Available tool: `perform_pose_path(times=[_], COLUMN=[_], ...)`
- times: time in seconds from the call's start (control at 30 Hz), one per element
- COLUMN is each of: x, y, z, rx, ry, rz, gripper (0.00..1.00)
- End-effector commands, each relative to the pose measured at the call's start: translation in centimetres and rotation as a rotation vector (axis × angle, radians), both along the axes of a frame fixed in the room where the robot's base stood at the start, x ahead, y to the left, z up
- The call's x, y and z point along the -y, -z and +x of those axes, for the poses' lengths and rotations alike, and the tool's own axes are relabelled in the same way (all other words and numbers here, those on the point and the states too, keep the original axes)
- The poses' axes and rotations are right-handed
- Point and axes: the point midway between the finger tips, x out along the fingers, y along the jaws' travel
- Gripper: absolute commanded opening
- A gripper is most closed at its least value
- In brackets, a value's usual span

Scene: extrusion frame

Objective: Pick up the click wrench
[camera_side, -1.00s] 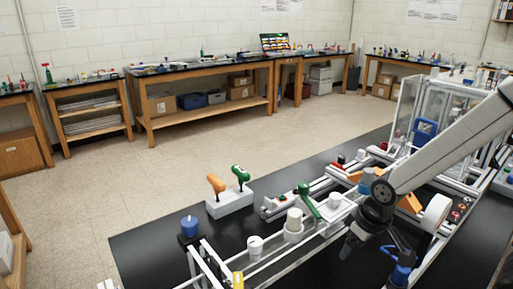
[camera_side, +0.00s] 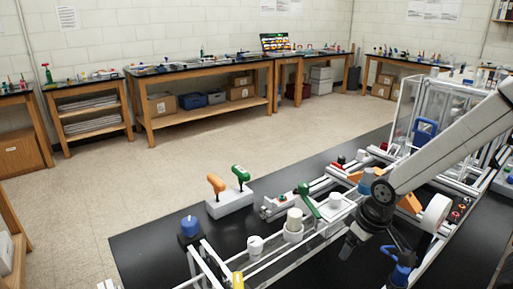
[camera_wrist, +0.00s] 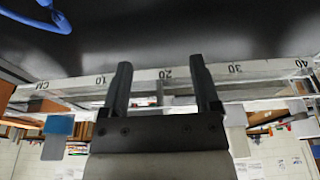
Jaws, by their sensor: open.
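Two T-handled tools, one orange (camera_side: 216,184) and one green (camera_side: 241,174), stand upright in a white block (camera_side: 231,203) on the black table in the side view. I cannot tell for sure which tool is the click wrench. Another green-handled item (camera_side: 307,200) leans over the frame, nearer to my arm. My gripper (camera_wrist: 160,66) shows in the wrist view with two dark fingers apart and nothing between them. In the side view it hangs over the frame's right part, well to the right of the white block.
The white extrusion frame (camera_side: 270,262) runs across the black table (camera_side: 145,255). A blue-topped item (camera_side: 190,227) and white cylinders (camera_side: 294,222) stand along it. A clear-walled enclosure (camera_side: 445,105) is behind my arm. A ruler-marked bar (camera_wrist: 135,80) crosses behind my fingers.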

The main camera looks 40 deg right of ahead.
Motion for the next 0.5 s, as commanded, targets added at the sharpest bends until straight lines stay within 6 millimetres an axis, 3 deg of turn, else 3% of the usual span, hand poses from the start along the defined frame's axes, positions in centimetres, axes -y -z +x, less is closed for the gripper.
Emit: perform_pose_path(times=[0.27,0.5], x=[0.0,0.0], y=[-0.6,-3.4], z=[0.1,0.1], rx=[0.004,0.006], ry=[0.0,0.0], rz=[0.0,0.0], gripper=[0.79,0.79])
